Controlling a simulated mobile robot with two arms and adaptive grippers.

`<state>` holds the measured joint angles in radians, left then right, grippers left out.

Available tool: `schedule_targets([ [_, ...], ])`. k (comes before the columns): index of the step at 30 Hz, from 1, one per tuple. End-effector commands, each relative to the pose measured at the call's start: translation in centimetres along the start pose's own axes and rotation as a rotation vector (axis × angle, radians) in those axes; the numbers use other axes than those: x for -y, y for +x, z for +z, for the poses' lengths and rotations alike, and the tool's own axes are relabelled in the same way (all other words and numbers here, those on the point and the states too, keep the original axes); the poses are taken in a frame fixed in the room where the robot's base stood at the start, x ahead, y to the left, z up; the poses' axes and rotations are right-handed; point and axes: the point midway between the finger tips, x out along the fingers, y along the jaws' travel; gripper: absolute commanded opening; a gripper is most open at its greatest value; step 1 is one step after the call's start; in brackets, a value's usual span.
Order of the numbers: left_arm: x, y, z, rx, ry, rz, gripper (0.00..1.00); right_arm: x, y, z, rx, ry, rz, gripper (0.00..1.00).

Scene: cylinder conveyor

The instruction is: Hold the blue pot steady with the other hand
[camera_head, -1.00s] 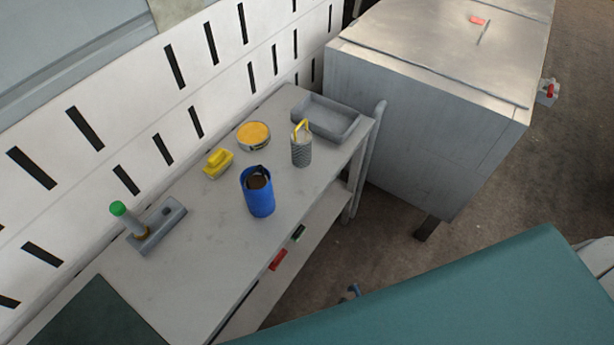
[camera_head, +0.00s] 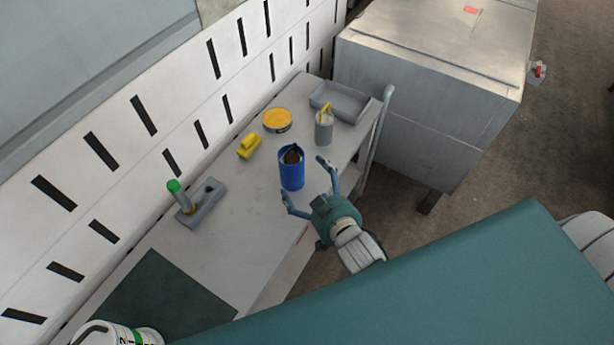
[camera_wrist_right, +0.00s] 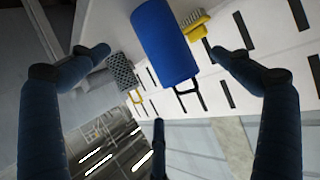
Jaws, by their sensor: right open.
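The blue pot (camera_head: 291,170) stands upright on the grey bench, with something dark in its open top. My right gripper (camera_head: 304,177) is open at the bench's front edge, its two fingers spread toward the pot, one on each side of its near face. In the right wrist view the pot (camera_wrist_right: 164,42) shows between the open fingers (camera_wrist_right: 155,52), and nothing is gripped. I cannot tell whether a finger touches it. My left gripper is not in view.
Near the pot are a yellow brush (camera_head: 249,147), a round yellow-topped tin (camera_head: 277,120), a grey cylinder with a yellow handle (camera_head: 324,131) and a grey tray (camera_head: 342,103). A green-topped tool stands in a grey block (camera_head: 203,205). A metal cabinet (camera_head: 430,110) stands beyond the bench.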

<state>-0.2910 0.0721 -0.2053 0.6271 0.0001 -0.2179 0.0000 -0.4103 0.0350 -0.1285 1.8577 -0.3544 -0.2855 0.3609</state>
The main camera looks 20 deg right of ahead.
Motion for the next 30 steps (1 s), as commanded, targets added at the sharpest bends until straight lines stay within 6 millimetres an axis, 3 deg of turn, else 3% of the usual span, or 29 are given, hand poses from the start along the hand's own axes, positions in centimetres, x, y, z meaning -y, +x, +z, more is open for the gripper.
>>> schedule_targets([
  [9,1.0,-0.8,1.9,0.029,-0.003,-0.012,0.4,0.0,5.0,-0.3,-0.003,-0.001,-0.001,1.0],
  [18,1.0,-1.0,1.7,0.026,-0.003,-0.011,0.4,0.1,9.4,-0.1,-0.001,0.0,-0.001,1.0],
  [30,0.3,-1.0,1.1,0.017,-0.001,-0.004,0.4,0.0,10.5,-0.1,-0.001,0.0,-0.001,1.0],
])
